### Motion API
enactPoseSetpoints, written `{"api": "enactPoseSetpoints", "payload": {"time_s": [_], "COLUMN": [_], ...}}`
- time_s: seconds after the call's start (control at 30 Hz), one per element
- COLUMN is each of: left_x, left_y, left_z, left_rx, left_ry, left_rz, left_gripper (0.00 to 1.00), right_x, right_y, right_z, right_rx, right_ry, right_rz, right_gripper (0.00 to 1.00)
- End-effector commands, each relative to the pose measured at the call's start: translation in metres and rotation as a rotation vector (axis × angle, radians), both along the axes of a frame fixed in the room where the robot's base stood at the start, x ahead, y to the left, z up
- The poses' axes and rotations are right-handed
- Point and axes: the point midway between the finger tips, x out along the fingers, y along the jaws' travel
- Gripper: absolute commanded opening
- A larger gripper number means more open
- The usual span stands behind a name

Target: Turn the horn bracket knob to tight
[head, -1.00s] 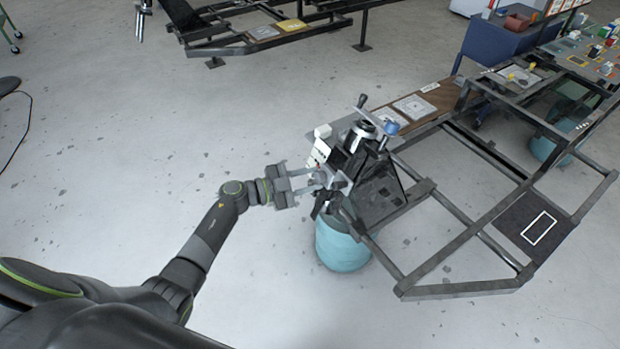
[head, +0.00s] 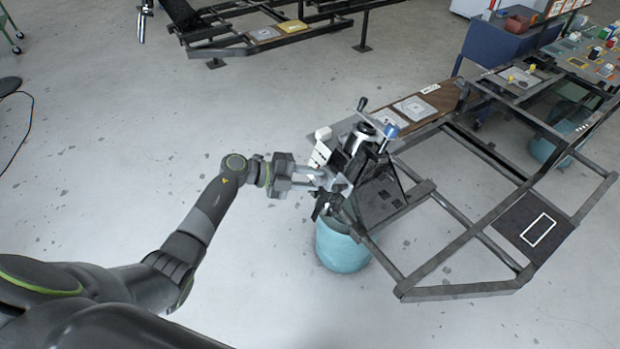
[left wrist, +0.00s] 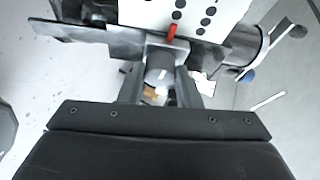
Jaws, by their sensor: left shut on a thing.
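The knob (left wrist: 160,70) is a grey round piece with a pale mark in the left wrist view, between my left gripper's two fingers. My left gripper (head: 318,180) is shut on it at the left side of the black and silver bracket assembly (head: 362,150). The same gripper shows in the left wrist view (left wrist: 165,90). A red tab (left wrist: 172,33) lies just beyond the knob, against a white plate with black dots (left wrist: 190,14). In the head view the fingers and the bracket hide the knob. My right gripper is not seen.
The assembly stands at the near left end of a dark metal frame (head: 460,289). A teal drum (head: 343,252) stands below it. A blue-knobbed handle (head: 390,130) rises from its top. The floor at left is open.

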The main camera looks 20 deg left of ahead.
Motion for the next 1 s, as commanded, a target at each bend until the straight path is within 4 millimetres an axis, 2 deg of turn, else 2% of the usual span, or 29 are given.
{"api": "enactPoseSetpoints", "payload": {"time_s": [0.3,0.77,0.8,0.93,1.0], "left_x": [0.0014,0.0016,0.0016,0.0013,0.0011], "left_y": [0.0000,-0.0003,-0.0003,-0.0003,-0.0002], "left_z": [0.0027,0.0030,0.0030,0.0026,0.0021], "left_rx": [0.068,0.075,0.075,0.074,0.074], "left_ry": [-0.055,-0.063,-0.063,-0.062,-0.061], "left_rz": [-0.034,-0.039,-0.039,-0.039,-0.039], "left_gripper": [0.07,0.07,0.34,0.51,0.52], "right_x": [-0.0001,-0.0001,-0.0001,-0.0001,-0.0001], "right_y": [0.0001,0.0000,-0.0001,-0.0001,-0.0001], "right_z": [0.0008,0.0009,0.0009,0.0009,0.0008], "right_rx": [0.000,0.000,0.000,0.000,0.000], "right_ry": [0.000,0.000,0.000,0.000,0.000], "right_rz": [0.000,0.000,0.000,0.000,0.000], "right_gripper": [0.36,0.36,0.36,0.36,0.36]}}
